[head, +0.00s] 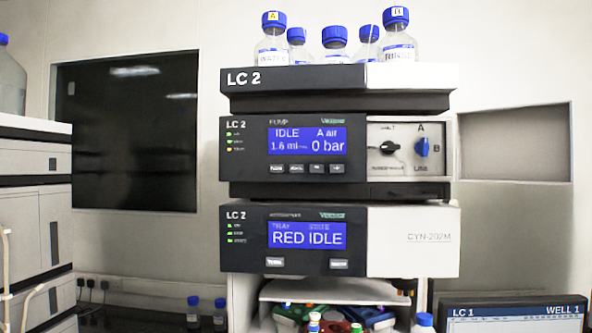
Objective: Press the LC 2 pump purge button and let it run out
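The LC 2 stack stands in the middle of the head view. Its pump module (257,178) is the upper one with a screen. The pump display (307,139) reads IDLE, 1.6 ml, A air and 0 bar. A row of small dark buttons lies under it. The leftmost button (276,169) has a label too small to read surely, so I cannot confirm which is purge. Right of the display are a black knob (390,147) and a blue A/B valve knob (422,147), which points up towards A. My gripper is not in view.
Several blue-capped bottles stand on the stack top, one marked A (272,40), one marked B (398,40). The lower module's display (307,235) reads RED IDLE. An open bay below holds coloured items. An LC 1 monitor (515,315) is at bottom right, another stack (35,200) at left.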

